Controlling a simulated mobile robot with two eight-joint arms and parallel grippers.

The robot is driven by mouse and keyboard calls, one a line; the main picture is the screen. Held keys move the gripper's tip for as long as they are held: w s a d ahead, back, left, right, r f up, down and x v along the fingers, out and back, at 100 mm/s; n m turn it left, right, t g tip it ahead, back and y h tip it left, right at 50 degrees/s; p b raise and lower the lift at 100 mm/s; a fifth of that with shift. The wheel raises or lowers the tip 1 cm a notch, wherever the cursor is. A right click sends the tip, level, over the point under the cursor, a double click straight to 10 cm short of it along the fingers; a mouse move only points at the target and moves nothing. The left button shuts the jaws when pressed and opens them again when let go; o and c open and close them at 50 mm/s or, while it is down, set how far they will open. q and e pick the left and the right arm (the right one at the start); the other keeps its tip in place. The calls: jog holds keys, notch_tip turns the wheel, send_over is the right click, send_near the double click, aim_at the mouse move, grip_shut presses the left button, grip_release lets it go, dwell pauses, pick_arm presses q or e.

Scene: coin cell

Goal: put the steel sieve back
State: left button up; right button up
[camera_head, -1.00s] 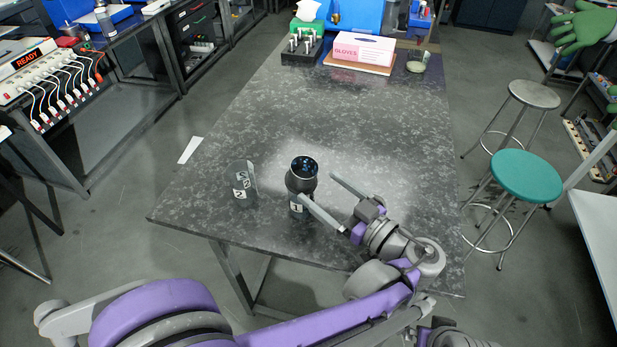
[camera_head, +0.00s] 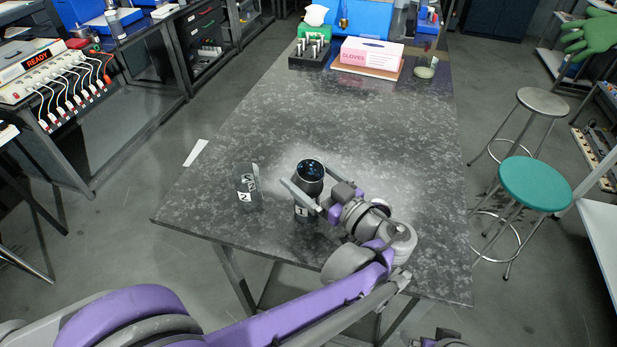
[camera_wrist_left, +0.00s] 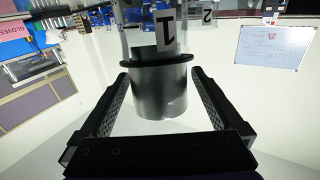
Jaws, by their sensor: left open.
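The steel sieve (camera_head: 309,182), a dark round cup with a speckled bluish inside, stands upright at the mouth of a clear glass jar labelled 1 (camera_head: 301,213). In the left wrist view, which looks upside down, the sieve (camera_wrist_left: 160,92) is a grey metal cylinder with a dark ring beside the jar's label (camera_wrist_left: 166,32). A second glass jar labelled 2 (camera_head: 247,188) stands to its left. My left gripper (camera_head: 306,180) is open, with one finger on each side of the sieve. A gap shows beside each finger.
The dark speckled table (camera_head: 370,130) is clear beyond the jars. At its far end are a gloves box (camera_head: 372,54), a black rack (camera_head: 310,52) and a small dish (camera_head: 424,72). A teal stool (camera_head: 535,184) stands to the right.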

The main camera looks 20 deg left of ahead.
pick_arm(q)
jog(key=x, duration=0.2)
jog(key=shift+w+a, duration=0.2)
jog(key=shift+a, duration=0.05)
jog(key=c, duration=1.5)
notch_tip(320, 180, up, 10)
jog(key=shift+f+p, duration=0.1)
jog(key=shift+p, duration=0.6)
jog(key=shift+d, duration=0.1)
